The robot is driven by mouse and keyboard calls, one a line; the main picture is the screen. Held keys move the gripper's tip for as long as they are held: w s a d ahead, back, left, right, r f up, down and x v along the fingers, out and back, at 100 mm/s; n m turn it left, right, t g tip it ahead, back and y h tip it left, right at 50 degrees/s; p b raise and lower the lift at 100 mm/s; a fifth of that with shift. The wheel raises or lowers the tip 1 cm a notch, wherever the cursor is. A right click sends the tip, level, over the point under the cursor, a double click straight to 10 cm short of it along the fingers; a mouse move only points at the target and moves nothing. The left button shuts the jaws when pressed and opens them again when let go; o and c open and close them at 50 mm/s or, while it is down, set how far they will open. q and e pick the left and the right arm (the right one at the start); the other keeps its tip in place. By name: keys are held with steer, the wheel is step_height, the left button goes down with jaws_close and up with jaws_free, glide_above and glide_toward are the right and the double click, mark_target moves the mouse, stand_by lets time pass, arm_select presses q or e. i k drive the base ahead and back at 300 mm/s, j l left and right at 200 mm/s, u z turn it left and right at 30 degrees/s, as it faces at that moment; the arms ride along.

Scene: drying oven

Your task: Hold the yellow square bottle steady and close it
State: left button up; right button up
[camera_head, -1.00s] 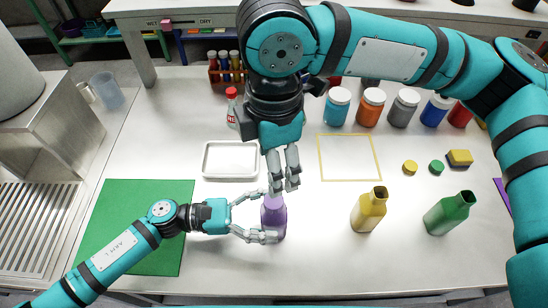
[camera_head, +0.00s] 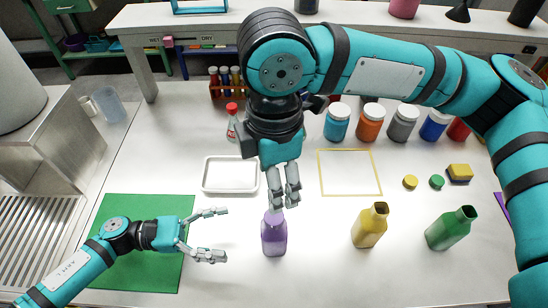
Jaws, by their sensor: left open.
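The yellow square bottle (camera_head: 370,226) stands upright with its dark mouth open, right of centre at the table's front. A small yellow cap (camera_head: 410,182) lies behind it to the right. A purple bottle (camera_head: 273,235) stands upright at the front centre. My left gripper (camera_head: 218,234) is open and empty, left of the purple bottle and apart from it, near the green mat (camera_head: 140,215). My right gripper (camera_head: 283,197) points down at the top of the purple bottle and hides it. I cannot tell whether its fingers hold anything.
An uncapped green bottle (camera_head: 451,228) stands right of the yellow one. A white tray (camera_head: 230,190), a yellow square outline (camera_head: 349,195) and several lidded jars (camera_head: 370,122) are further back.

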mark_target(371, 224)
steer(key=k, duration=1.5)
